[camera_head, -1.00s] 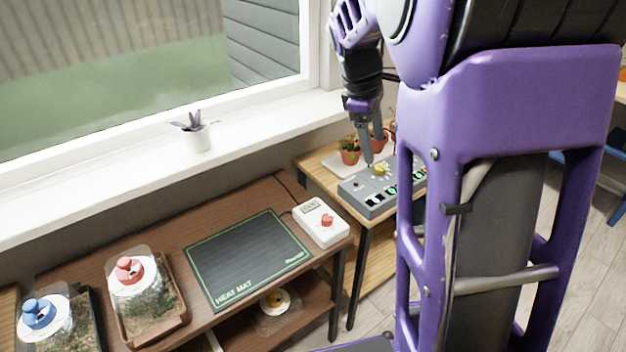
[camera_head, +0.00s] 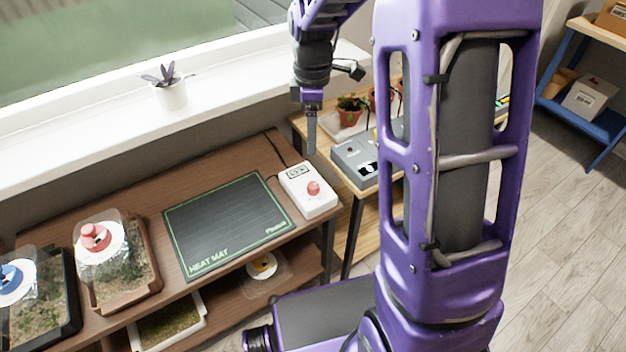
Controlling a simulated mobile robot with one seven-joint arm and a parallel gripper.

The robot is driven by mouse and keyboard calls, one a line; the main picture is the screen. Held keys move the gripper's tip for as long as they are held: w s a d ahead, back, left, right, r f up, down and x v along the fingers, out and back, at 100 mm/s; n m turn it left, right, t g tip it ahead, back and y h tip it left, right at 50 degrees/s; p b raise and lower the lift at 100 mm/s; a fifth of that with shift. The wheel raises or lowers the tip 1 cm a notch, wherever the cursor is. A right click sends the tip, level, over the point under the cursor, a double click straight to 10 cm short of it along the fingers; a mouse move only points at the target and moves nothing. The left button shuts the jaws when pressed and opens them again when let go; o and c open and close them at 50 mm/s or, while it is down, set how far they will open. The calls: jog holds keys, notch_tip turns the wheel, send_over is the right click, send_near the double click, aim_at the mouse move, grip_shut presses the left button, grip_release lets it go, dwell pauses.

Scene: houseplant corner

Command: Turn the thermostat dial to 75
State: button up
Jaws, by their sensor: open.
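The thermostat (camera_head: 318,203) is a white box with a small dark display at its far end. It sits at the right end of the brown table, beside the heat mat. Its red dial (camera_head: 313,188) stands on its top face, and the display digits are too small to read. My gripper (camera_head: 311,150) points down above and behind the thermostat, apart from the dial. It is open and holds nothing; its fingers overlap in this view, so the gap between them is hidden.
The black heat mat (camera_head: 228,224) lies left of the thermostat. Two lidded terrariums with a red knob (camera_head: 95,237) and a blue knob (camera_head: 10,278) stand further left. A grey control box (camera_head: 358,160) and potted plants (camera_head: 350,108) are on the right table, partly behind my arm.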

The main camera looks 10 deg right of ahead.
aim_at(313, 185)
jog(key=f, duration=0.5)
jog(key=f+b, duration=0.1)
jog(key=f, duration=0.4)
jog(key=f+b, duration=0.1)
jog(key=f, duration=0.4)
jog(key=shift+s, duration=0.3)
jog(key=shift+c, duration=0.3)
grip_shut()
